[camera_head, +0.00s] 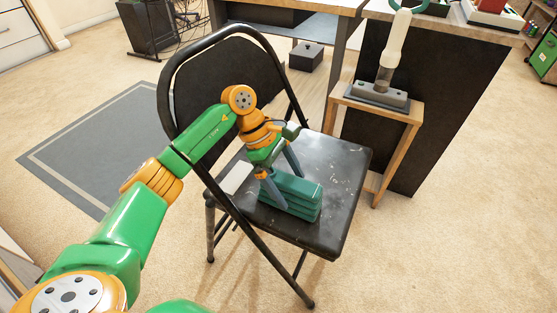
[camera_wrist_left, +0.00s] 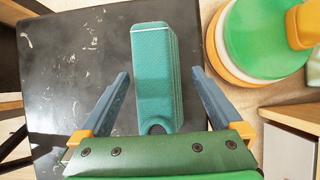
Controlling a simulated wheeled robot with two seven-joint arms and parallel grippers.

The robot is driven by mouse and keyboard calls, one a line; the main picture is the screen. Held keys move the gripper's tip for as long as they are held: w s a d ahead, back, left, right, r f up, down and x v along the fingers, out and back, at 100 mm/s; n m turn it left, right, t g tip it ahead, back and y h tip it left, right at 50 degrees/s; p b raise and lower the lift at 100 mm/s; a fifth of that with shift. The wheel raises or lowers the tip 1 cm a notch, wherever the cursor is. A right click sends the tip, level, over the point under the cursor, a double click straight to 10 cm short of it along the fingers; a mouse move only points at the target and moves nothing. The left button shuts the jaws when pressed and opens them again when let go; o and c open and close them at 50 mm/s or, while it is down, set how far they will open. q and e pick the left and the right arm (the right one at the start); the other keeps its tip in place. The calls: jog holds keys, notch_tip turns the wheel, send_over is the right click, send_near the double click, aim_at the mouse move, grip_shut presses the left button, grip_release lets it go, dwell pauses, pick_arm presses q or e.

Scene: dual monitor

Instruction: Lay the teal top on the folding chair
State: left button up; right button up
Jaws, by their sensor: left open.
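The teal top (camera_head: 292,193) is a folded, block-like stack lying on the black seat of the folding chair (camera_head: 338,167). In the left wrist view the teal top (camera_wrist_left: 154,70) lies lengthwise between my fingers, with the dark seat (camera_wrist_left: 75,75) beneath it. My left gripper (camera_head: 290,190) is open and points down at the top. One finger is on each side of it, and in the left wrist view (camera_wrist_left: 160,73) a gap shows on both sides. The gripper hides part of the top and seat. My right gripper is not in view.
A small white flat item (camera_head: 236,177) lies at the seat's left edge. The chair's tall backrest frame (camera_head: 166,100) stands behind my left arm. A wooden stand (camera_head: 412,112) holding a grey-based device (camera_head: 378,95) is to the right. Carpet is clear at the front right.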

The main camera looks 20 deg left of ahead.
pick_arm(q)
jog(key=p+v, duration=0.1)
jog(key=v, duration=0.6)
jog(key=shift+r+p, duration=0.1)
jog(key=shift+p, duration=0.2)
jog(key=shift+a+r, duration=0.2)
jog(key=shift+r, duration=0.05)
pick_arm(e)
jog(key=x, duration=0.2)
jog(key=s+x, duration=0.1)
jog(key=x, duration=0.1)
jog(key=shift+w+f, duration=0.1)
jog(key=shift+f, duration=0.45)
pick_arm(q)
jog(key=shift+f, duration=0.1)
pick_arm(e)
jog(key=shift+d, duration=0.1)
